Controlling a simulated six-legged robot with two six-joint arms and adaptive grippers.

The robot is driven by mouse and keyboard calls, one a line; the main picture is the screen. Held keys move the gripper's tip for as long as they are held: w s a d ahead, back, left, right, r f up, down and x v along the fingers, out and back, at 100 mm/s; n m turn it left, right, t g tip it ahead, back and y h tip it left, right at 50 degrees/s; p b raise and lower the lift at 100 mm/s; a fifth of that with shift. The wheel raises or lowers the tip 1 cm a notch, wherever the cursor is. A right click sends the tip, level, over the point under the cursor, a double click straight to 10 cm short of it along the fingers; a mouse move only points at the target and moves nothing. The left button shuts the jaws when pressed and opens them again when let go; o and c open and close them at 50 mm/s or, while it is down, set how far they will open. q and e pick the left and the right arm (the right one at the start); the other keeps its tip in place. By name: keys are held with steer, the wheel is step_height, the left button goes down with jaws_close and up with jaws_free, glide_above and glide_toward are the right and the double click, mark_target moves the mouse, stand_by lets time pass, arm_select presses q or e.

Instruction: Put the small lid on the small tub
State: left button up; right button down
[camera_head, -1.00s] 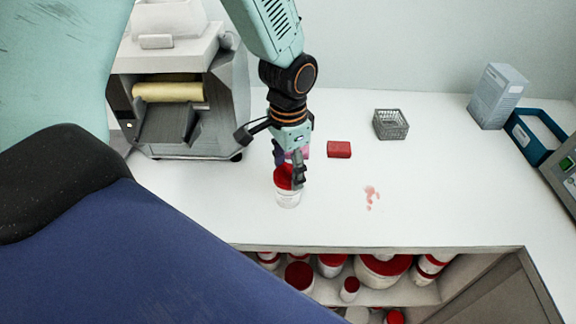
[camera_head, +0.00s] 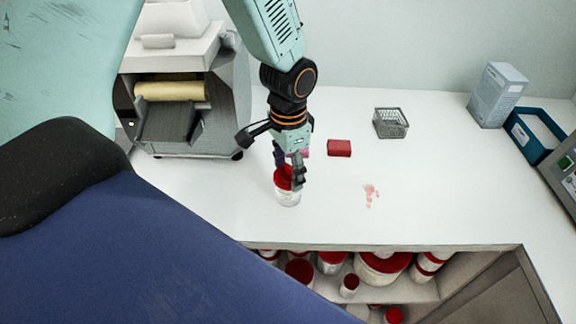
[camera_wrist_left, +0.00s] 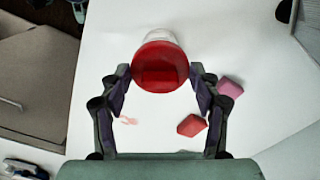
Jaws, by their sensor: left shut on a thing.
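The small tub (camera_head: 288,198) is a clear-white tub standing upright on the white counter. The small red lid (camera_wrist_left: 160,66) is between the fingers of my left gripper (camera_wrist_left: 160,78), which is shut on it. In the head view the lid (camera_head: 284,178) is over the tub's mouth, and my left gripper (camera_head: 289,176) comes down on it from above. In the wrist view the tub's white side (camera_wrist_left: 161,36) shows just beyond the lid. I cannot tell whether the lid is seated or only rests there. My right gripper is not in view.
A red block (camera_head: 339,148) and a pink block (camera_head: 305,153) lie behind the tub. A grey wire basket (camera_head: 391,123) stands further back, and pink spots (camera_head: 371,195) mark the counter (camera_head: 330,225). A grey machine (camera_head: 190,110) stands at left. Red-lidded tubs fill the shelf below.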

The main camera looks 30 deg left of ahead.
arm_select(q)
steer(key=shift+w, duration=0.1)
steer(key=o, duration=0.9)
steer(key=shift+o, duration=0.4)
steer(key=shift+o, duration=0.7)
steer(key=shift+r+p, duration=2.3)
steer(key=shift+p, duration=0.2)
